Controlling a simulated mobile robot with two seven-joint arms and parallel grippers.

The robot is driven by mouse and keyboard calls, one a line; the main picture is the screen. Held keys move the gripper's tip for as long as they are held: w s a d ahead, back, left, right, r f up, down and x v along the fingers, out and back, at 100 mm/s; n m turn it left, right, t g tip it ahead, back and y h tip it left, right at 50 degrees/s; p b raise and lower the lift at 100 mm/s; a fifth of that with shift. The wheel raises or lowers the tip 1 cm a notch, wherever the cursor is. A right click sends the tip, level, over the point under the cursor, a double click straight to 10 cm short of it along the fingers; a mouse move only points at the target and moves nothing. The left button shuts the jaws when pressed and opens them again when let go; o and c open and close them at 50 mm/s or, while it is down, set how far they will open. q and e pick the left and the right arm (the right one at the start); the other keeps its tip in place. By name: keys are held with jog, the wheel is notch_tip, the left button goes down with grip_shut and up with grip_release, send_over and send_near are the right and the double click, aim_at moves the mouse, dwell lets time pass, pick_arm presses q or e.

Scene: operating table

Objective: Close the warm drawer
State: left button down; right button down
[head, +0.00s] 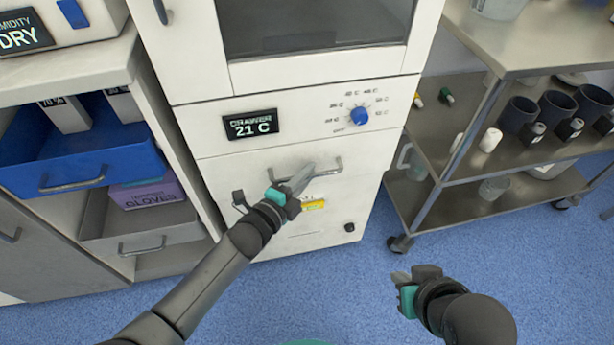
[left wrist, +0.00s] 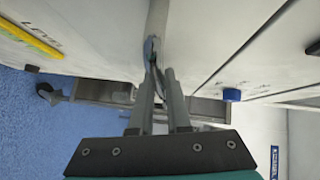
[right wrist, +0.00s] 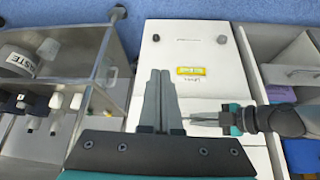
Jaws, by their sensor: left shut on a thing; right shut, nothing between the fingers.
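My left gripper (head: 303,176) is shut on the drawer's grey bar handle (head: 331,172). The left wrist view shows the handle bar (left wrist: 157,22) running up from between its fingers (left wrist: 158,75). My right gripper (head: 401,279) is shut and empty, in front of the cabinet and to the right, apart from it.
A blue knob (head: 359,116) sits above the drawer, a yellow label (head: 314,204) below its handle. On the left, a shelf unit holds a blue bin (head: 75,150) and a grey glove drawer (head: 150,229). A metal cart (head: 470,200) with dark cups stands right. Blue floor is clear between.

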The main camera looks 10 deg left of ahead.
pick_arm(q)
jog(key=c, duration=0.9)
grip_release()
jog(key=shift+w+a, duration=0.1)
pick_arm(e)
jog(key=shift+s+f, duration=0.1)
jog(key=shift+s+d+f, duration=0.1)
jog(key=shift+s, duration=0.05)
pick_arm(q)
jog(key=shift+s+a+r, duration=0.1)
jog(key=shift+s, duration=0.2)
jog(key=shift+p+v, duration=2.85)
jog(key=shift+v, duration=4.5)
pick_arm(e)
notch_tip(320, 180, down, 10)
jog(key=s+d+g, duration=0.1)
jog(key=s+g, duration=0.1)
jog(key=g, duration=0.1)
jog(key=shift+s+d+h, duration=0.25)
jog(key=shift+s+h, duration=0.1)
jog(key=shift+h, duration=0.05)
